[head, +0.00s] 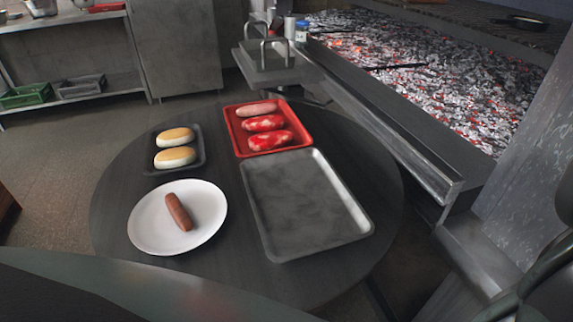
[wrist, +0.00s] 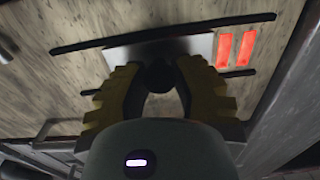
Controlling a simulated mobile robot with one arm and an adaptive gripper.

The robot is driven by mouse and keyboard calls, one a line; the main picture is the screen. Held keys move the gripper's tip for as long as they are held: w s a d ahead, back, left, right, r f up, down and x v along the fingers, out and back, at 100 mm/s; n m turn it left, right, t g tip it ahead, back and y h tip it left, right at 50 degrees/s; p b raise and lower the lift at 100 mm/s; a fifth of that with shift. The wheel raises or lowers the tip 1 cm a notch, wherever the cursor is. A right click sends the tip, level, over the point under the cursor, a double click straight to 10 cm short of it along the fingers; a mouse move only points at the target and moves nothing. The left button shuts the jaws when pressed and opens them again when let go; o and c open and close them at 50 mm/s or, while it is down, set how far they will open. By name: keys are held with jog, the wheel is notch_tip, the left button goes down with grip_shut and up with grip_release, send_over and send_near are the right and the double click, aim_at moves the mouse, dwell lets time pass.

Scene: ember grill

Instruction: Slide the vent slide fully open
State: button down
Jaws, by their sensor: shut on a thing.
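In the wrist view, the vent slide (wrist: 190,45) is a pale metal plate between two dark rails on a worn, streaked panel. A dark round knob (wrist: 158,77) stands out from it. My gripper (wrist: 160,71) has its yellow-and-black fingers closed around this knob, one on each side. To the right of the plate, two upright slots (wrist: 235,49) glow red and are uncovered. The plate's lower part is hidden behind my fingers. The head view shows neither the slide nor my gripper.
A metal bar handle (wrist: 60,127) is on the panel at lower left. In the head view, a round dark table (head: 115,195) holds a red tray (head: 240,140), a steel tray (head: 305,205) and a white plate (head: 150,230). The ember bed (head: 430,85) lies behind, at right.

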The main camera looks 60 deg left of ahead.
jog(key=d, duration=0.2)
jog(key=s+d+p, duration=0.1)
jog(key=d, duration=0.2)
jog(key=shift+s+p, duration=0.2)
jog(key=shift+p, duration=0.1)
jog(key=c, duration=0.7)
grip_release()
jog(key=shift+d, duration=0.15)
jog(key=shift+c, duration=0.2)
jog(key=shift+s, duration=0.15)
jog(key=v, duration=1.1)
jog(key=shift+s, duration=0.35)
jog(key=shift+a+r, duration=0.1)
jog(key=shift+a, duration=0.15)
